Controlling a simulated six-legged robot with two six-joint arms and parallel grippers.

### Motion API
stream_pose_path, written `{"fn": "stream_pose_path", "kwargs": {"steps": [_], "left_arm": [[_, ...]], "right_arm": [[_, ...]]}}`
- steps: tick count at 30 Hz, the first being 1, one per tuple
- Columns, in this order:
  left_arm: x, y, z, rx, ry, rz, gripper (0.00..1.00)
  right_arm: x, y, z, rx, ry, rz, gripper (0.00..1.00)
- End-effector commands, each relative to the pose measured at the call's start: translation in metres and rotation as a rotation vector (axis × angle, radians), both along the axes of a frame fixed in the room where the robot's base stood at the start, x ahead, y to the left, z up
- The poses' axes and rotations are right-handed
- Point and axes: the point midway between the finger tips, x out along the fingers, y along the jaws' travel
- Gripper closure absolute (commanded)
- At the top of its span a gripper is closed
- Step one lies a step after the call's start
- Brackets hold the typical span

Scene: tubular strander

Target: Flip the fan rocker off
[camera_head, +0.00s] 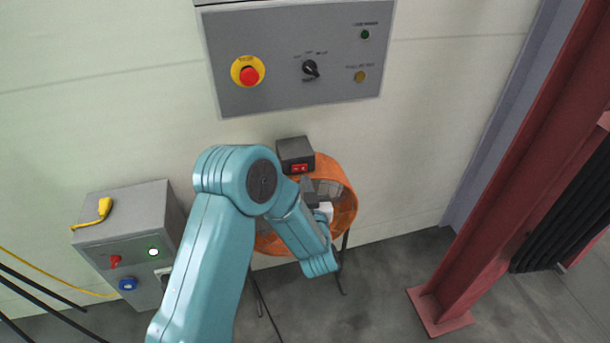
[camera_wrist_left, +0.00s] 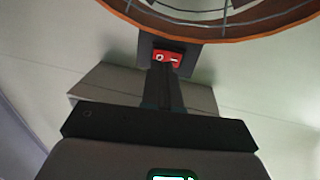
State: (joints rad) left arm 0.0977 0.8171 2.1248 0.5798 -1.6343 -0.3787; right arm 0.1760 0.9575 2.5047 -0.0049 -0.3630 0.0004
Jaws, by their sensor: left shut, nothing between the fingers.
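The fan rocker (camera_head: 299,168) is a small red switch on the front of a dark grey box (camera_head: 293,148) above the orange fan (camera_head: 345,205). It also shows in the left wrist view (camera_wrist_left: 168,57), just beyond my fingertips. My left gripper (camera_head: 305,183) is shut and empty, just below the rocker in the head view. In the left wrist view its closed fingers (camera_wrist_left: 166,68) point at the rocker and overlap its lower edge. I cannot tell whether they touch it. My arm and gripper hide part of the fan. My right gripper is not in view.
A grey wall panel (camera_head: 285,95) with a red emergency button (camera_head: 249,75) and a black selector knob (camera_head: 310,68) is above. A grey box (camera_head: 130,225) with a yellow plug (camera_head: 104,207) stands at left. A red steel column (camera_head: 500,190) rises at right.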

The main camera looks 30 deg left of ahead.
Motion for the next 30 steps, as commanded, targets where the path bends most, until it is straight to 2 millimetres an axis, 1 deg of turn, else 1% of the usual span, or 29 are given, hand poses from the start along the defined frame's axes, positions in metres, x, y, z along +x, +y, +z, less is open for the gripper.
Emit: {"fn": "stream_pose_path", "kwargs": {"steps": [1, 6, 10, 18, 20, 22, 26, 27, 30], "left_arm": [[0.006, 0.006, 0.001, 0.000, 0.000, 0.002, 1.00], [0.019, 0.017, 0.001, 0.001, -0.001, 0.001, 1.00], [0.022, 0.019, 0.000, 0.001, 0.001, -0.001, 1.00], [0.022, 0.019, 0.000, -0.001, 0.001, -0.001, 1.00], [0.023, 0.019, -0.001, 0.001, -0.001, 0.006, 1.00], [0.027, 0.020, -0.003, 0.002, -0.004, 0.037, 1.00], [0.034, 0.022, -0.006, -0.001, -0.007, 0.113, 1.00], [0.033, 0.023, 0.001, 0.000, -0.004, 0.111, 1.00], [0.033, 0.024, 0.002, 0.001, -0.004, 0.111, 1.00]], "right_arm": [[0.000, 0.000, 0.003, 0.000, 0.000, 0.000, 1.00], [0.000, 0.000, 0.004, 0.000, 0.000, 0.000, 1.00], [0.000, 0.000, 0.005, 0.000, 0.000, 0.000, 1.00], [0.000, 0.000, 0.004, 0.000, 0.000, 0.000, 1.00], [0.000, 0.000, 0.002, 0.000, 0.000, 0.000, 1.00], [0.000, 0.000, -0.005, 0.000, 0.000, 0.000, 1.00], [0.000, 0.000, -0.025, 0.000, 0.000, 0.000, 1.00], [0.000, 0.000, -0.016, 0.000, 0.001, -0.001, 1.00], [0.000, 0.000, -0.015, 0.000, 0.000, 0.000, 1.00]]}}
